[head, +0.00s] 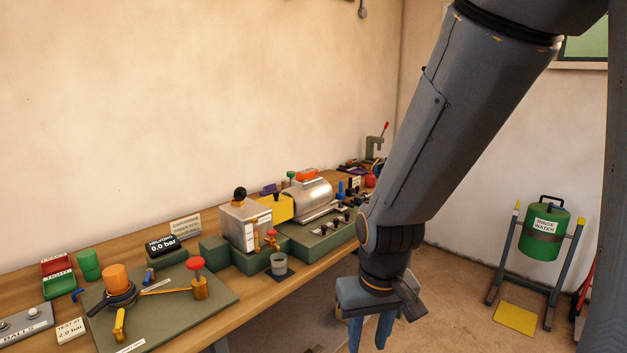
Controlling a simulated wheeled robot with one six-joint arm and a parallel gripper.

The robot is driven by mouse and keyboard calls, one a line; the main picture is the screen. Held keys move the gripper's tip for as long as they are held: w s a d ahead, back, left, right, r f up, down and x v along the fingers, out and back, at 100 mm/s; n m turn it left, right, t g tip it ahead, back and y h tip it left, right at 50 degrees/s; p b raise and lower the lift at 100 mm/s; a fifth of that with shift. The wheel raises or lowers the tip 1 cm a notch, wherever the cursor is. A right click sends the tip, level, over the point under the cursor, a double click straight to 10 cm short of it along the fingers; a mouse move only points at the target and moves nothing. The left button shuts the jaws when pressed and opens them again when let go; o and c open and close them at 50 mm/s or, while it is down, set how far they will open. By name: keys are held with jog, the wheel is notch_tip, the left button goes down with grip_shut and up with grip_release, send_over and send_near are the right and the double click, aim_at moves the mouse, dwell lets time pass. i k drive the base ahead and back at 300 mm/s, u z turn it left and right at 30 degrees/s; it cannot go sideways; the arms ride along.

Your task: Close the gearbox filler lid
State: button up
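A pale grey box that looks like the gearbox (245,226) stands on a green base on the bench, left of the motor. A black ball knob (239,193) rises above its top. The filler lid is too small to make out, and I cannot tell how far open it is. My gripper (370,335) points down in front of the bench's edge, to the right of and well apart from the gearbox. Its blue fingers are spread with a gap between them, and nothing shows in the gap. The fingertips are near the bottom of the picture.
A plate with an orange cap (117,278) and red valve (196,265) lies left. A green rinse-water drum (544,233) stands right.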

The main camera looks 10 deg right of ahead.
aim_at(240, 193)
jog(key=z, duration=0.7)
jog(key=i, duration=1.05)
jog(key=u, duration=2.2)
